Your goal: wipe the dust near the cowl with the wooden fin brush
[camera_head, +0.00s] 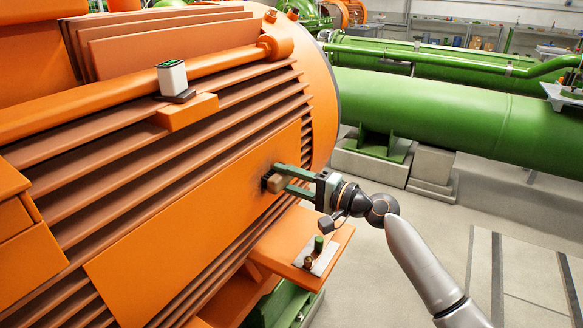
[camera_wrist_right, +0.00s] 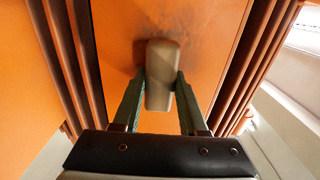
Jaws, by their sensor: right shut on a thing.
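My right gripper (camera_head: 281,181) is shut on the wooden fin brush (camera_head: 273,184), a small tan block. The brush also shows between the green fingers in the right wrist view (camera_wrist_right: 159,80). It is held at the flat orange side panel (camera_head: 190,230) of the large motor; whether the bristles touch the panel is hidden. A faint dark dust smudge (camera_wrist_right: 190,26) lies on the panel just beyond the brush in the right wrist view. The rounded orange cowl (camera_head: 322,95) is at the motor's right end, just beyond the panel. My left gripper is not in view.
Ribbed fins (camera_head: 150,170) run along the motor around the panel. A white-grey device (camera_head: 172,78) sits on a ledge above. An orange shelf (camera_head: 325,250) with a small metal plate juts out below my right gripper. Green pipework (camera_head: 450,110) stands behind; the floor at right is open.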

